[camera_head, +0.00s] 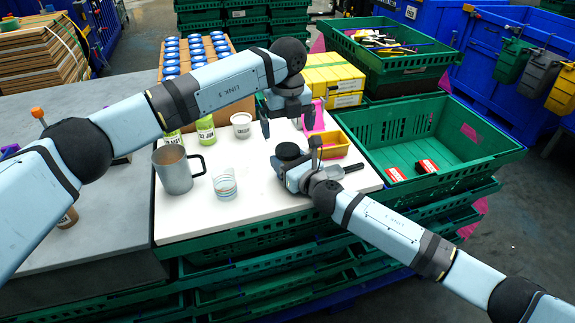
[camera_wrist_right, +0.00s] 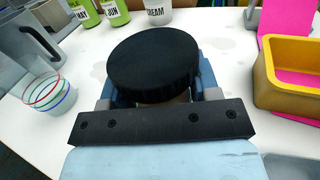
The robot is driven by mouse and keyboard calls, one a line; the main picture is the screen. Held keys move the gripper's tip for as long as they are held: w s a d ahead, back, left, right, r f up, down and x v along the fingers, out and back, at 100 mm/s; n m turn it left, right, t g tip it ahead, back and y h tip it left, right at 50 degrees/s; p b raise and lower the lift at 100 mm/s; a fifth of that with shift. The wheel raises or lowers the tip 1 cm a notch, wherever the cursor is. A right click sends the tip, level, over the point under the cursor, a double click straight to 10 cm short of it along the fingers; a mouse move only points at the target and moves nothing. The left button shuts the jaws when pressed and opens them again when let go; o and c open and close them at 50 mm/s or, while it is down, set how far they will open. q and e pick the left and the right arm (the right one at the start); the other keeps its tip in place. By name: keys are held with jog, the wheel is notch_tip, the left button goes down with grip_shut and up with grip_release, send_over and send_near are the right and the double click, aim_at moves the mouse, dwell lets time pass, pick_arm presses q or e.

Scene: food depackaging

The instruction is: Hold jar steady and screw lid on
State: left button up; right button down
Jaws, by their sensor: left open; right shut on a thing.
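A jar with a wide black lid (camera_head: 288,151) stands on the white table top. In the right wrist view the ribbed black lid (camera_wrist_right: 154,62) covers the jar's top, and only a thin brownish strip of the jar (camera_wrist_right: 165,99) shows below it. I cannot tell how tightly the lid sits. My right gripper (camera_head: 292,172) is shut on the jar, with one finger on each side below the lid in the right wrist view (camera_wrist_right: 157,97). My left gripper (camera_head: 287,120) is open and empty, pointing down above and behind the lid, apart from it.
A grey mug (camera_head: 174,172) and a striped glass (camera_head: 225,186) stand left of the jar. Green bottles (camera_head: 206,131) and a cream pot (camera_head: 241,126) are behind. A yellow bin (camera_head: 334,148) stands close on the right, beside a green crate (camera_head: 440,155) holding red packs.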

pick_arm(q)
notch_tip(320, 180, up, 10)
jog(key=shift+r, duration=0.2)
pick_arm(e)
jog(key=shift+c, duration=1.3)
grip_release()
pick_arm(q)
jog(key=shift+r+p, duration=0.35)
pick_arm(e)
jog(key=v, duration=1.4)
